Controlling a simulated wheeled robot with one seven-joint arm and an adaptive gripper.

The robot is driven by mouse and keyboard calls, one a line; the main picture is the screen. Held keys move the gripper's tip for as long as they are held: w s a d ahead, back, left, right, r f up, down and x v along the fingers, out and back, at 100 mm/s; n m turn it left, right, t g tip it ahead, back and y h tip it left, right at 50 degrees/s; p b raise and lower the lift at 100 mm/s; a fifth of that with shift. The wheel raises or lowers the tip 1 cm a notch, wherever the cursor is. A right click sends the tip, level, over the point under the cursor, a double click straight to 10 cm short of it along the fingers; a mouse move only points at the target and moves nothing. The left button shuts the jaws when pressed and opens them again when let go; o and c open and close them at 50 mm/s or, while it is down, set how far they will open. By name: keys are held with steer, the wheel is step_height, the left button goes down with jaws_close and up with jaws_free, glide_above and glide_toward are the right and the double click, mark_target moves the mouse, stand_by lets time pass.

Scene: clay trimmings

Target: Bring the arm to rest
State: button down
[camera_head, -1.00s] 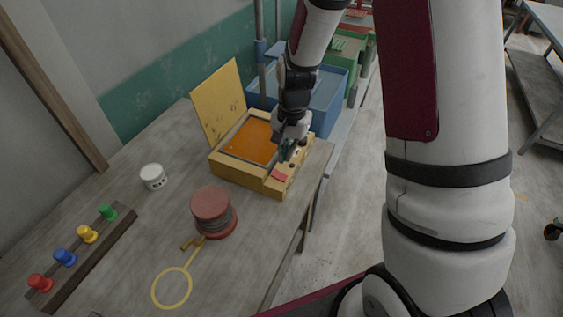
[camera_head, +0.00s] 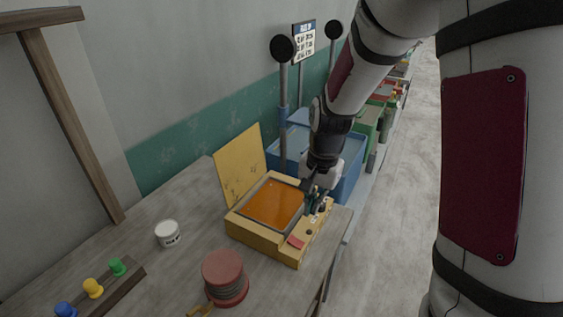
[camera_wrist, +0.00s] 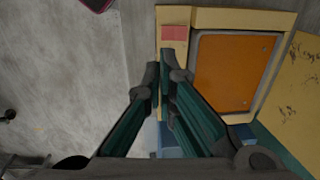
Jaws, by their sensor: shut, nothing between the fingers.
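My gripper (camera_head: 314,204) is shut and empty. In the head view it points down over the right edge of a yellow box (camera_head: 262,236) with an open lid (camera_head: 240,172) and an orange panel (camera_head: 273,204). In the wrist view the gripper fingers (camera_wrist: 164,58) come together over the box's near strip, close to its pink-red patch (camera_wrist: 175,33). The orange panel (camera_wrist: 232,72) lies to the right of the fingers. I cannot tell whether the fingertips touch the box.
A red spool (camera_head: 224,276), a white jar (camera_head: 167,233) and a rack of coloured pegs (camera_head: 122,285) stand on the grey table (camera_head: 190,200). Blue bins (camera_head: 352,160) and green bins stand behind the box. Open floor (camera_head: 400,210) lies right of the table.

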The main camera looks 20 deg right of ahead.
steer(key=s+a+r+n+t, duration=0.15)
steer(key=s+r+n, duration=0.35)
steer(key=r, duration=0.8)
steer(key=s+r+n+t+b, duration=0.1)
steer(key=s+r+n+t, duration=0.2)
steer(key=s, duration=1)
step_height(320, 180, up, 4)
steer(key=shift+a+f+n+h, duration=0.15)
steer(key=shift+a+n+h, duration=0.15)
steer(key=shift+n, duration=0.2)
steer(key=shift+w+t, duration=0.1)
steer(key=shift+t, duration=0.15)
